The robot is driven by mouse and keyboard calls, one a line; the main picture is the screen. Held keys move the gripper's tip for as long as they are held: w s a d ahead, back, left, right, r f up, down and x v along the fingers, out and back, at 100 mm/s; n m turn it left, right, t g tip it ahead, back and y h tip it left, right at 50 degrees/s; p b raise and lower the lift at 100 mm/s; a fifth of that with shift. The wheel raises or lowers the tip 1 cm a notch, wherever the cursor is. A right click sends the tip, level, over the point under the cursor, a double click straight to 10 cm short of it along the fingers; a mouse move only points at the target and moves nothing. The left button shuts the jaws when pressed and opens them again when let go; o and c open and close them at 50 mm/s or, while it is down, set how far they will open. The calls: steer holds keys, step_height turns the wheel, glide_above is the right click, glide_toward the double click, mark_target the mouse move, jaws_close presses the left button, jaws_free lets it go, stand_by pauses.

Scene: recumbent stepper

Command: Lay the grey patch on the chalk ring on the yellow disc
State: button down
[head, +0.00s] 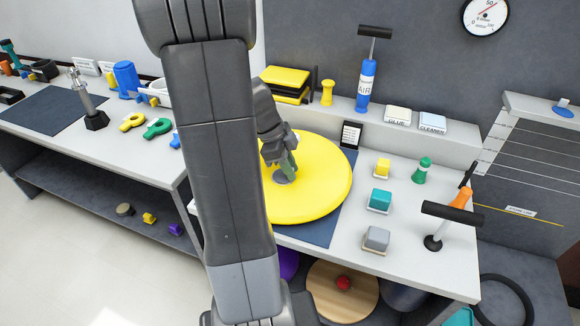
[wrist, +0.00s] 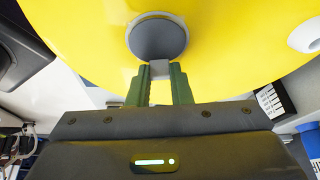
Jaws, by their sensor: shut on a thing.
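The yellow disc (head: 325,180) lies on a dark blue mat on the bench; it fills the top of the wrist view (wrist: 230,45). My gripper (head: 285,168) is over the disc, left of its middle. In the wrist view its green fingers (wrist: 159,85) are closed on a small grey tab at the near edge of the round grey patch (wrist: 158,38). The patch also shows in the head view (head: 281,177), at or just above the disc; I cannot tell whether it touches. A thin lighter rim shows around the patch, but I cannot make out the chalk ring for certain.
Right of the disc are small yellow (head: 382,167), teal (head: 380,200) and grey (head: 377,239) blocks, a green knobbed piece (head: 422,170) and a black T-handled tool (head: 445,215). A blue AIR pump (head: 366,85) stands on the back ledge. My arm hides the disc's left side.

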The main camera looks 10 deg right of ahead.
steer(key=shift+f, duration=0.2)
steer(key=c, duration=0.9)
jaws_free()
steer(key=shift+p+v, duration=1.75)
steer(key=shift+v, duration=1.75)
